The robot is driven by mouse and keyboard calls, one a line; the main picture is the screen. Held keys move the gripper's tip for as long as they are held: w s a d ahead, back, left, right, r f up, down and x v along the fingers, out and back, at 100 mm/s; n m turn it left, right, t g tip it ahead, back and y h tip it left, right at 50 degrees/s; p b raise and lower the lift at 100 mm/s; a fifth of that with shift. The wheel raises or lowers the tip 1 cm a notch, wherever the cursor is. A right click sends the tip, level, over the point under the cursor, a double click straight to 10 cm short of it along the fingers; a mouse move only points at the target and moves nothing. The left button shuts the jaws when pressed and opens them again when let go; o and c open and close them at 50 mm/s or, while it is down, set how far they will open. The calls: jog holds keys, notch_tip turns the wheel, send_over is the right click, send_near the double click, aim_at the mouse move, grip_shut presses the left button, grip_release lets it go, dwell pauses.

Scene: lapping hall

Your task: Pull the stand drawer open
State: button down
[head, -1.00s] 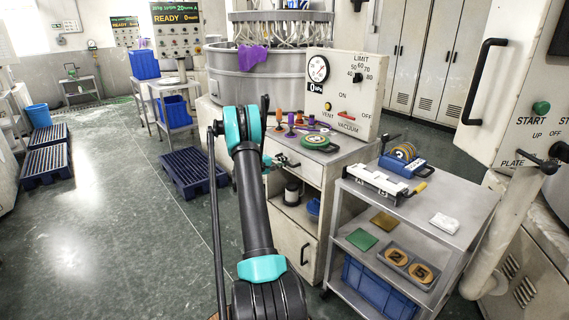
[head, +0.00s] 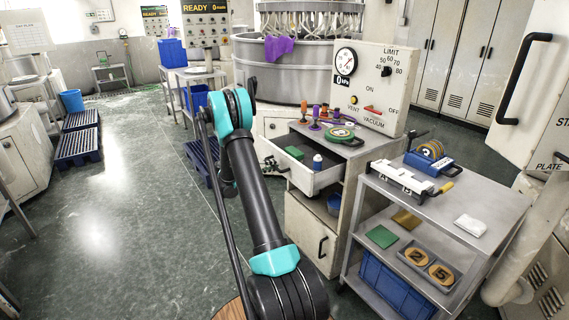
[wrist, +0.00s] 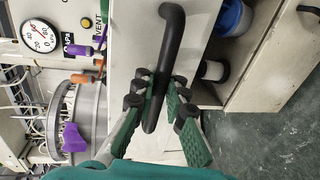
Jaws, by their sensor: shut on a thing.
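The stand drawer (head: 328,180) stands pulled out of the pale stand (head: 306,215), its inside showing in the head view. A green block (head: 294,152) and a white bottle with a blue top (head: 317,162) are in it. My gripper (head: 274,164) is at the drawer's front, partly behind my arm. In the wrist view my gripper (wrist: 160,90) is shut on the black bar handle (wrist: 172,45), with its green-padded fingers on both sides of it. The drawer front (wrist: 135,40) is just beyond the fingers.
The stand top carries a green round gauge (head: 340,133) and several coloured pegs (head: 314,115). A vacuum panel (head: 366,85) is behind. A grey cart (head: 440,225) is close on the right. Open floor (head: 110,220) lies on the left.

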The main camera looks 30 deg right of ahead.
jog(key=shift+f+v, duration=0.15)
jog(key=shift+v, duration=0.65)
jog(key=shift+f+v, duration=0.2)
jog(key=shift+v, duration=0.6)
jog(key=shift+a, duration=0.1)
jog(key=c, duration=1.5)
grip_release()
jog(key=shift+c, duration=0.2)
jog(key=shift+a, duration=0.1)
jog(key=w+v, duration=0.1)
jog(key=v, duration=1)
jog(key=shift+s+a, duration=0.4)
jog(key=shift+s, duration=0.1)
jog(key=shift+r, duration=0.1)
